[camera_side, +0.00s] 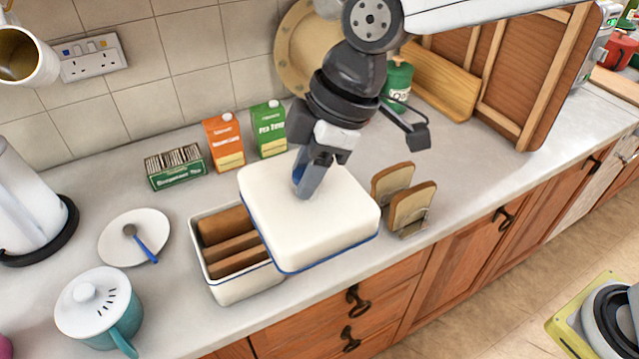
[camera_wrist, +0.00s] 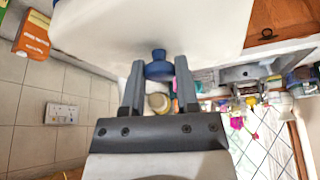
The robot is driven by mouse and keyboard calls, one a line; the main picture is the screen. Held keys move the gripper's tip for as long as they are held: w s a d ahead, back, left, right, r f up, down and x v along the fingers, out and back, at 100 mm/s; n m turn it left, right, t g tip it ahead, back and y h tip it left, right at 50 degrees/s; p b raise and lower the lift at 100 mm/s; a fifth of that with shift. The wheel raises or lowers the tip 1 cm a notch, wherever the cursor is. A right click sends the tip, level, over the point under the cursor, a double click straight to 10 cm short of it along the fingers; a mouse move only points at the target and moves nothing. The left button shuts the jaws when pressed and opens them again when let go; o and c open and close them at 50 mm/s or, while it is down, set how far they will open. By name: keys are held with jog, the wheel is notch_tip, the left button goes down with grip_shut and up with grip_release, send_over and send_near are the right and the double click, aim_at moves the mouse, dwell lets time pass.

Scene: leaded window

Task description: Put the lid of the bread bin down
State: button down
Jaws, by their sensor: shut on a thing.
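The bread bin (camera_side: 238,290) is a white box with a blue rim at the counter's front, with brown loaves (camera_side: 232,242) showing inside. Its lid (camera_side: 335,215) is white with a blue lower edge and sits to the right of the bin's open left part, hiding the bin's right end. The lid looks about level; its exact height above the bin and counter is hard to tell. My gripper (camera_side: 304,188) is shut on the lid's blue knob (camera_wrist: 159,68) from above. The lid (camera_wrist: 150,25) also fills the top of the wrist view.
A toast rack with bread slices (camera_side: 410,207) stands close to the lid's right. Cartons (camera_side: 224,145) and a tea box (camera_side: 176,168) stand behind. A plate with a spoon (camera_side: 134,238) and a teal pot (camera_side: 97,305) are left of the bin. Counter farther right is clear.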

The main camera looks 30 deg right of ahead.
jog(key=w+d+f, duration=0.3)
jog(key=d+f, duration=0.1)
jog(key=d, duration=0.3)
jog(key=w+d+f, duration=0.4)
jog(key=d, duration=0.2)
jog(key=shift+d, duration=0.4)
jog(key=w+a+f, duration=0.4)
jog(key=w+f, duration=0.5)
jog(key=w, duration=0.3)
jog(key=shift+w+a+f, duration=0.2)
jog(key=shift+w+a, duration=0.05)
jog(key=shift+a, duration=0.1)
jog(key=shift+w+a+f, duration=0.1)
jog(key=shift+w+f, duration=0.2)
jog(key=shift+f, duration=1.55)
